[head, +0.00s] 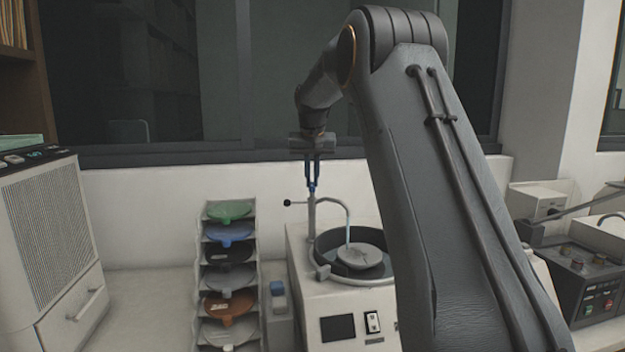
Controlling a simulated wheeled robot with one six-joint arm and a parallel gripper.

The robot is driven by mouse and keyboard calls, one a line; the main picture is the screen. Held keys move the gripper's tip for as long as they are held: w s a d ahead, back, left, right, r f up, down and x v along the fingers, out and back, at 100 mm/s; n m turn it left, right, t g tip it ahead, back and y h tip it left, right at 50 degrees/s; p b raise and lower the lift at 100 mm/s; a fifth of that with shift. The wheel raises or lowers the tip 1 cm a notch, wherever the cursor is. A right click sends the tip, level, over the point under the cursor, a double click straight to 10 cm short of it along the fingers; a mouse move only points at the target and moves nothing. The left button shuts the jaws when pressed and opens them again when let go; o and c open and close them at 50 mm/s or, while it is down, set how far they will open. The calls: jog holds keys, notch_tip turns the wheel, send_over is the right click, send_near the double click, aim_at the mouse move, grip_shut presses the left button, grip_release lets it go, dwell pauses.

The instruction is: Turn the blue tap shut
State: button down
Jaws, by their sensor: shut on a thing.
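The blue tap (312,187) sits on top of a thin grey upright pipe with a curved spout, on the left of a white machine (308,303). Only a small part of the blue shows between my fingers. My gripper (312,180) points down from above and is shut on the blue tap. A pale stream of water (348,234) runs from the spout down onto a grey disc (360,256) in the machine's round dark bowl. A short black-ended lever (288,202) sticks out left from the pipe, below the blue part.
A grilled grey unit (45,240) stands far left. A dark control box (590,280) stands at the right. My arm hides the machine's right side.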

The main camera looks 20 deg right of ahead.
jog(key=m, duration=0.2)
jog(key=m+h, duration=0.1)
jog(key=m, duration=0.1)
jog(key=shift+w+a+m+g+h+b, duration=0.2)
jog(key=shift+m+g+h+b, duration=0.1)
jog(key=shift+g, duration=0.1)
jog(key=m, duration=0.1)
jog(key=m+g, duration=0.1)
jog(key=m, duration=0.1)
jog(key=shift+w+a+m+h, duration=0.15)
jog(key=shift+m+h, duration=0.15)
jog(key=shift+h, duration=0.1)
jog(key=m, duration=0.1)
jog(key=m+g+p, duration=0.1)
jog(key=m, duration=0.1)
jog(key=shift+w+r+g+h, duration=0.15)
jog(key=shift+g+h, duration=0.15)
jog(key=shift+w+m+g+p, duration=0.1)
jog(key=shift+m+g+p, duration=0.4)
jog(key=shift+m+p, duration=0.8)
jog(key=shift+m, duration=0.5)
jog(key=c, duration=1.9)
grip_release()
jog(key=shift+o, duration=0.2)
